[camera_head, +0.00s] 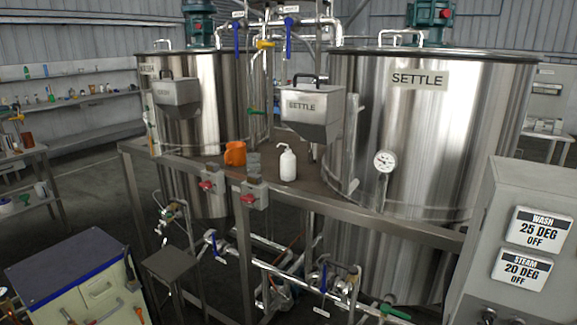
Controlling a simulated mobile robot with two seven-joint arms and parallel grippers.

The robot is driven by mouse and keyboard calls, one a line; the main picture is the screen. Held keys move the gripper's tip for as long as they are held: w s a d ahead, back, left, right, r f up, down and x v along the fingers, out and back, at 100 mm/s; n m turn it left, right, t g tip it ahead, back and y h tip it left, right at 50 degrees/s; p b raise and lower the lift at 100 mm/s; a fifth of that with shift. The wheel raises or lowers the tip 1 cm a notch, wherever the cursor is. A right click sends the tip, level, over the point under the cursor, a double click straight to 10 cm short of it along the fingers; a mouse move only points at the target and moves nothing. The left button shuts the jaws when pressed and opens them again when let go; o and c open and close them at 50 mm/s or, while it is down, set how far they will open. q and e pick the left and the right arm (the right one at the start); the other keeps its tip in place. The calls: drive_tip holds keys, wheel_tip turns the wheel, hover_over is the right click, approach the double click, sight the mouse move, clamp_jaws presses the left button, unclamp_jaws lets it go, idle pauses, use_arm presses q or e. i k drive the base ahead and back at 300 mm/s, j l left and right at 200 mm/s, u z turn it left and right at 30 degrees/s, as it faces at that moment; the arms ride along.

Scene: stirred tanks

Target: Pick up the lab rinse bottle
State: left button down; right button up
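The lab rinse bottle (288,165) is white with a thin bent spout at its top. It stands upright on the brown platform (312,181) between the two steel tanks, below the hopper marked SETTLE. Neither of my grippers shows in the head view, and nothing is holding the bottle.
Valve boxes line the platform's front edge; a control panel (520,240) stands front right.

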sight(287, 160)
drive_tip(key=i+j, duration=0.35)
drive_tip(key=i+j+z, duration=0.55)
drive_tip(key=i+j, duration=0.1)
drive_tip(key=i, duration=0.1)
